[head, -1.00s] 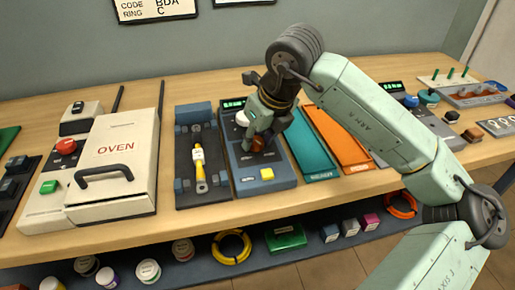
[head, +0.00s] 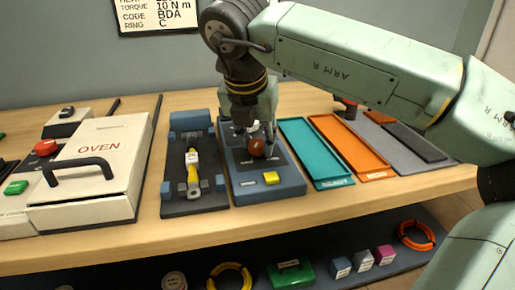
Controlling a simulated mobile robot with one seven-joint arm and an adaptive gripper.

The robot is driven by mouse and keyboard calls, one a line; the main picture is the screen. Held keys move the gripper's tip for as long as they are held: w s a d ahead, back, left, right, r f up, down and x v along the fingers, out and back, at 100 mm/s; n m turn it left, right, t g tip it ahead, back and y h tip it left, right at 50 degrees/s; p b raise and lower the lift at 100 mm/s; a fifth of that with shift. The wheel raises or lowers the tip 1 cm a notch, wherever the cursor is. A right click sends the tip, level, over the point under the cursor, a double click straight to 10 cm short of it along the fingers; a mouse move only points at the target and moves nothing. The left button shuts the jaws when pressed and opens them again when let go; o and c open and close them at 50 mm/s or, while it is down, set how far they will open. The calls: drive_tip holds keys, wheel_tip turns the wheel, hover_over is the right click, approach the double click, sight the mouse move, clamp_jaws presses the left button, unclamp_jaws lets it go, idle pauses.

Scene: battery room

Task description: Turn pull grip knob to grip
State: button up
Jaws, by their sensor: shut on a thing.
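The blue-grey pull unit (head: 245,192) stands on the bench, with a yellow button (head: 270,178) at its front right corner. A red-brown knob (head: 257,147) shows on its top face. My gripper (head: 254,138) comes down from above and is shut on this knob, with a finger on either side. The fingers and wrist hide the back of the unit, including its display. Any marking around the knob is too small or covered to read, so I cannot tell which way it points.
A dark fixture (head: 208,200) with a yellow-handled part (head: 193,172) stands close on the left. The oven (head: 98,160) is further left. A teal tray (head: 312,150) and an orange tray (head: 345,142) lie close on the right. A sign hangs on the wall.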

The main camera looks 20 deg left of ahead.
sight(248, 162)
drive_tip(key=shift+a+m+h, duration=0.1)
drive_tip(key=shift+m+h, duration=0.5)
drive_tip(key=shift+m, duration=0.9)
drive_tip(key=o, duration=1.1)
drive_tip(key=shift+o, duration=0.2)
drive_tip(key=v, duration=0.7)
drive_tip(key=shift+r, duration=0.3)
drive_tip(key=shift+s, duration=0.15)
